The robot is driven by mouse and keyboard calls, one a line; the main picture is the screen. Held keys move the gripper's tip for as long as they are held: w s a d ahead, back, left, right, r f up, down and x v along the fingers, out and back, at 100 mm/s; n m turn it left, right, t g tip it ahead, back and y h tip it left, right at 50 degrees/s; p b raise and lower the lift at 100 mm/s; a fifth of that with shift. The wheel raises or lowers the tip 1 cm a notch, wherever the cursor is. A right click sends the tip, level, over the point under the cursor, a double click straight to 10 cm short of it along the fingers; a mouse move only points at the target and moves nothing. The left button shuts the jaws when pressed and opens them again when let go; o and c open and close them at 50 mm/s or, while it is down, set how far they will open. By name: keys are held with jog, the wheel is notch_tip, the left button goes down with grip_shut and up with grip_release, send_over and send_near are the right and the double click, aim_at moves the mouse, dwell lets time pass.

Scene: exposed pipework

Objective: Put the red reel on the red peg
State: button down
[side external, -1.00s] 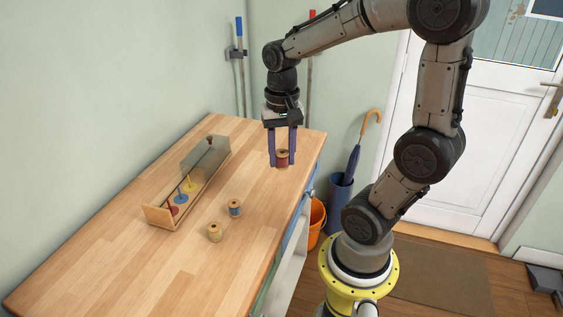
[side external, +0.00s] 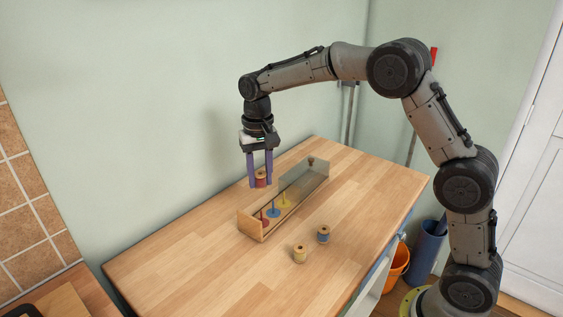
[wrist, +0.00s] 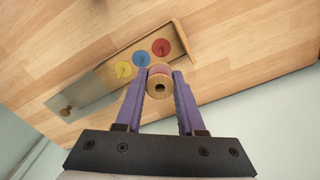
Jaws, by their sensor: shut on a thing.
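My gripper (side external: 260,186) is shut on the red reel (side external: 260,179), a wooden-ended spool with red thread, and holds it upright in the air. In the wrist view, the reel (wrist: 159,84) sits between the purple fingers, its hole facing the camera. The red peg (side external: 263,217) stands on a red disc at the near end of a long wooden box, below the reel and apart from it. In the wrist view, the red disc (wrist: 161,47) lies just beyond the reel. The peg is empty.
The blue peg (side external: 273,209) and yellow peg (side external: 284,200) stand empty beside the red one. A clear cover (side external: 307,182) encloses the box's far part. A blue reel (side external: 323,234) and a yellow reel (side external: 299,254) stand on the bench, right of the box. The bench's left part is clear.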

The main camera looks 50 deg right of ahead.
jog(key=shift+a, duration=0.2)
jog(key=shift+f, duration=0.1)
jog(key=shift+f, duration=2.9)
jog(key=shift+f, duration=2.8)
jog(key=shift+c, duration=2.2)
grip_release()
notch_tip(320, 180, up, 14)
jog(key=shift+f, duration=0.1)
